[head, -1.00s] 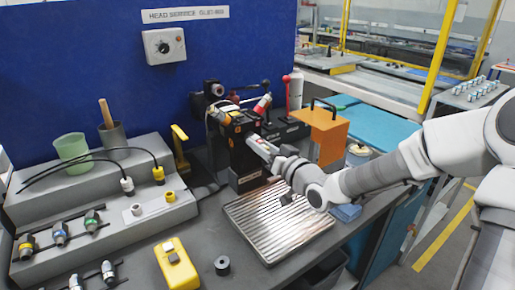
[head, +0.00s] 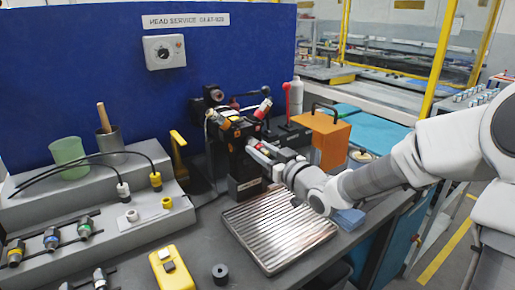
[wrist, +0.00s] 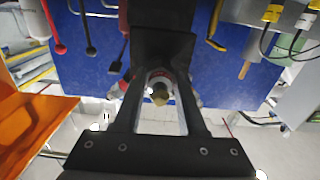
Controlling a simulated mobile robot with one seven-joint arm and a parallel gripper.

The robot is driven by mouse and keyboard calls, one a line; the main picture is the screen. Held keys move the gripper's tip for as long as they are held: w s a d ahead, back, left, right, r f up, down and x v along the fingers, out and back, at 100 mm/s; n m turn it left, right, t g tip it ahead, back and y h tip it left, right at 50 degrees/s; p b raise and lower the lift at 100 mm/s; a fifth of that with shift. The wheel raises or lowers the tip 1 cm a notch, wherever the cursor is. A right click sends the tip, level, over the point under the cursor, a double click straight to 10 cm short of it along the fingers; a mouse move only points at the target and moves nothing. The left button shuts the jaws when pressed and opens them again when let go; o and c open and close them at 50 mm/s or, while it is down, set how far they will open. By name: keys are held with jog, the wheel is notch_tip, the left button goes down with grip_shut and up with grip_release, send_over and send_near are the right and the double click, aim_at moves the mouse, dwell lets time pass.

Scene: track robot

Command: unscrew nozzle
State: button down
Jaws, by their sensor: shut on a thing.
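The black machine head (head: 240,150) stands on the bench in front of the blue panel. My gripper (head: 262,150) is at its right front side, and its fingertips are close against the head. In the wrist view my gripper (wrist: 160,85) has its two fingers closed around a small brass-coloured nozzle (wrist: 160,98), with a pale and reddish ring around it. In the head view the nozzle is hidden by the fingers and the head. I cannot tell whether its thread is still engaged.
A ribbed metal tray (head: 280,232) lies below my wrist. An orange box (head: 328,138) stands right of the head. At left a grey stepped rack (head: 105,195) holds several nozzles and cables. A yellow block (head: 172,270) and a black ring (head: 220,273) lie in front.

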jog(key=shift+f+n+b, duration=0.15)
jog(key=shift+n+b, duration=2.65)
jog(key=shift+n, duration=0.1)
jog(key=shift+c, duration=2)
grip_release()
jog(key=p+v, duration=0.3)
jog(key=v, duration=1.4)
jog(key=shift+s+d, duration=0.2)
